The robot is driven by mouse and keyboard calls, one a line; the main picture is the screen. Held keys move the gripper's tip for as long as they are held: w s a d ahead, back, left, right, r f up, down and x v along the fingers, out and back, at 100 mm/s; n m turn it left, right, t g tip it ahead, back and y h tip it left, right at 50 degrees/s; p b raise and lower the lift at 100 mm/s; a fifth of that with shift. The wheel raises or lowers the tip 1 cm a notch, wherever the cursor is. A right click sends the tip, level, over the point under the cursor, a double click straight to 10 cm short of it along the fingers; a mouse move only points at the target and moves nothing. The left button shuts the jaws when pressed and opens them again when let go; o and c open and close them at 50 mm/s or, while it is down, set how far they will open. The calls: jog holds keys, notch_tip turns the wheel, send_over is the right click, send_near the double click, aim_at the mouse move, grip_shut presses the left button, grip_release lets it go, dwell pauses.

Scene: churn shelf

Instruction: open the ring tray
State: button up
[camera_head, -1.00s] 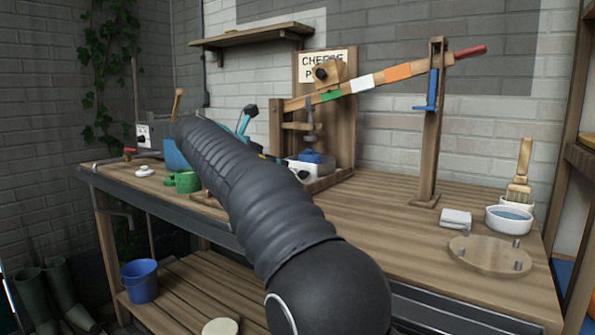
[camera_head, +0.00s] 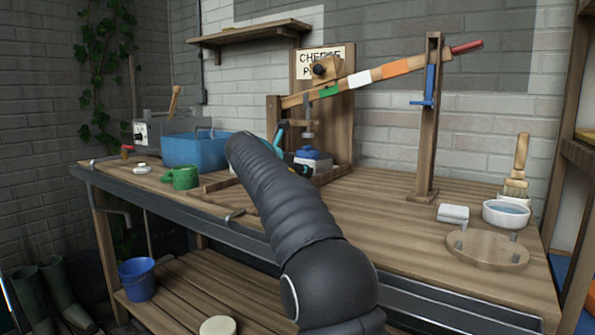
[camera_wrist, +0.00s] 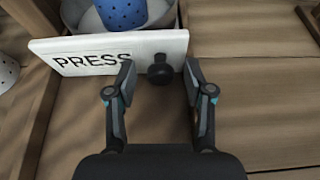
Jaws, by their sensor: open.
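A white front panel lettered PRESS (camera_wrist: 90,55) is in the wrist view, with a black round knob (camera_wrist: 160,70) on it. Behind the panel is a round grey rim (camera_wrist: 75,12) around a blue dotted body (camera_wrist: 122,12). My gripper (camera_wrist: 159,79) is open, with one fingertip on each side of the knob. I see a gap on both sides of the knob. In the head view, the blue body (camera_head: 308,152) stands at the foot of the press, and my arm hides most of the gripper and panel.
The wooden press lever (camera_head: 395,70) slopes above, held by a post (camera_head: 428,130). A blue basin (camera_head: 195,151) and green mug (camera_head: 182,178) stand at left. The bench middle is clear.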

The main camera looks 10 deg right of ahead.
grip_shut()
jog(key=s+a+p, duration=0.2)
jog(key=s+a, duration=1.1)
jog(key=shift+s+a, duration=0.1)
dwell(0.4)
grip_release()
